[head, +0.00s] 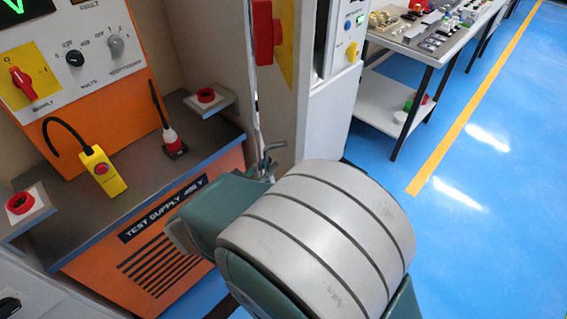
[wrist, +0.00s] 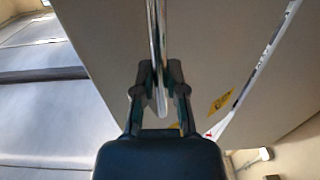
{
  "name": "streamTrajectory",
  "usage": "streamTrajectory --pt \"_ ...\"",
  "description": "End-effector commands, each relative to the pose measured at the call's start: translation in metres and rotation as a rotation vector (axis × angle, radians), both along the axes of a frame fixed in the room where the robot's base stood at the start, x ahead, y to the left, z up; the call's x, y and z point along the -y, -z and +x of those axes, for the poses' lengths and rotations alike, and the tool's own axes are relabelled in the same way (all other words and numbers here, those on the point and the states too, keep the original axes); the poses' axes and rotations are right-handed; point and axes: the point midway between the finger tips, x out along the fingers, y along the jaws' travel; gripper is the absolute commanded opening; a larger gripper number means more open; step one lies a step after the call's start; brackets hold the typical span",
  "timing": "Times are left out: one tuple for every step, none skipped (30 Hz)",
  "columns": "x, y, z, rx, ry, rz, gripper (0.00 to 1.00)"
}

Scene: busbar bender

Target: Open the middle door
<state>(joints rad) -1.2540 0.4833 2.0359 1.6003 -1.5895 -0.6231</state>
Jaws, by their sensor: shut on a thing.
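In the wrist view, a pale grey door panel (wrist: 110,45) fills the upper middle. A shiny upright metal bar (wrist: 156,40), which looks like the door's handle, runs down in front of it. My gripper (wrist: 160,72) has its two dark fingers closed around the lower end of this bar. In the head view, my arm covers most of the gripper; only a small dark hooked part (head: 268,156) shows beside a pale cabinet panel (head: 283,125). A red rotary handle on a yellow plate (head: 268,30) sits higher on the cabinet. How far the door stands open cannot be told.
A worktable (head: 425,40) with parts is at upper right. Blue floor (head: 480,230) at right is clear.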

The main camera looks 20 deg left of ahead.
Motion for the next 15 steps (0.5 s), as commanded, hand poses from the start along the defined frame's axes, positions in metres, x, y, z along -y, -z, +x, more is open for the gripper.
streamTrajectory --pt "-0.0059 -0.0019 -0.0012 0.004 -0.005 0.003 0.00" --pt "-0.0078 -0.0019 -0.0021 0.004 -0.005 0.003 0.00" --pt "-0.0099 -0.0019 -0.0030 0.005 -0.005 0.002 0.00" --pt "-0.0112 -0.0018 -0.0035 0.005 -0.004 0.001 0.00" --pt "-0.0120 -0.0017 -0.0038 0.005 -0.004 0.001 0.00" --pt "-0.0129 -0.0017 -0.0041 0.004 -0.004 0.001 0.00" --pt "-0.0134 -0.0017 -0.0042 0.004 -0.004 0.001 0.00" --pt "-0.0137 -0.0017 -0.0043 0.004 -0.003 0.001 0.00" --pt "-0.0140 -0.0017 -0.0044 0.004 -0.003 0.001 0.00" --pt "-0.0141 -0.0017 -0.0043 0.005 -0.004 0.001 0.00" --pt "-0.0142 -0.0016 -0.0043 0.006 -0.004 0.001 0.00" --pt "-0.0142 -0.0016 -0.0043 0.006 -0.004 0.001 0.00" --pt "-0.0143 -0.0016 -0.0041 0.006 -0.004 0.001 0.00" --pt "-0.0143 -0.0016 -0.0040 0.006 -0.004 0.001 0.00" --pt "-0.0143 -0.0016 -0.0040 0.006 -0.004 0.001 0.00"
